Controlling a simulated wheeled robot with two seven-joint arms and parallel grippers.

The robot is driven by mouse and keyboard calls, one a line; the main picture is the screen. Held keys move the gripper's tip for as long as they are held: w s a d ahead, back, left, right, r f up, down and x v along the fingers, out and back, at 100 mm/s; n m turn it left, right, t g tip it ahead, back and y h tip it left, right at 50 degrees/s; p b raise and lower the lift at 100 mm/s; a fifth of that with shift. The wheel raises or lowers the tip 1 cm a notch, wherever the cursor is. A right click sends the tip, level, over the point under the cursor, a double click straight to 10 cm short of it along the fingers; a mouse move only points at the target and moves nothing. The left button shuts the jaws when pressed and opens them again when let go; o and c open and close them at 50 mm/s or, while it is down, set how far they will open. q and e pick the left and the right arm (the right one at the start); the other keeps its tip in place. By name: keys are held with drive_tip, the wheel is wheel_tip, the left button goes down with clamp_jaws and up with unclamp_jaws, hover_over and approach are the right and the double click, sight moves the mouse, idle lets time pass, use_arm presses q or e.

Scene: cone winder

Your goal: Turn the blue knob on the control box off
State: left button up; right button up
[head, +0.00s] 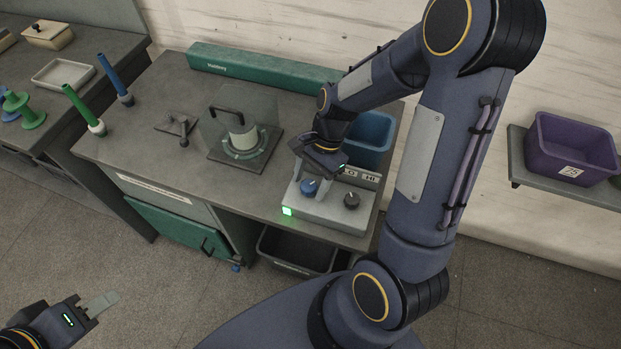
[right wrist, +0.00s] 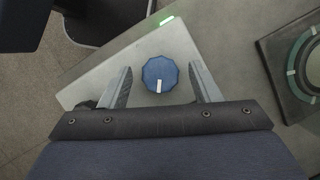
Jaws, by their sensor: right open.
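The control box (head: 328,212) is a grey box at the front right of the bench, with a lit green lamp (head: 287,211) on its front. It carries a blue knob (head: 309,187) on the left and a black knob (head: 351,200) on the right. In the right wrist view the blue knob (right wrist: 160,74) has a white mark that points toward the gripper. My right gripper (right wrist: 160,84) is open, with one finger on each side of the blue knob and gaps on both sides. My left gripper (head: 98,303) is at the lower left, far from the box; its jaw opening is unclear.
A winder with a clear guard (head: 241,135) stands left of the control box. A blue bin (head: 370,138) is behind the box. A long green case (head: 262,68) lies along the back. A black bin (head: 296,252) is below the bench edge.

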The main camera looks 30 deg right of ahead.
drive_tip(key=c, duration=1)
drive_tip(key=shift+n, duration=0.3)
drive_tip(key=n+g, duration=0.1)
drive_tip(key=n, duration=0.1)
drive_tip(key=shift+w+n+p, duration=0.1)
drive_tip(key=shift+n+p, duration=0.2)
drive_tip(key=shift+p, duration=0.1)
drive_tip(key=n+g+h, duration=0.1)
drive_tip(key=n, duration=0.2)
drive_tip(key=shift+w+a+n+h, duration=0.1)
drive_tip(key=shift+n+h, duration=0.2)
drive_tip(key=n+h, duration=0.1)
drive_tip(key=n, duration=0.2)
drive_tip(key=shift+a+n+g+p, duration=0.1)
drive_tip(key=shift+n+g+p, duration=0.2)
drive_tip(key=shift+g, duration=0.1)
drive_tip(key=shift+n+h, duration=0.7)
drive_tip(key=shift+n, duration=1.1)
drive_tip(key=shift+w, duration=0.1)
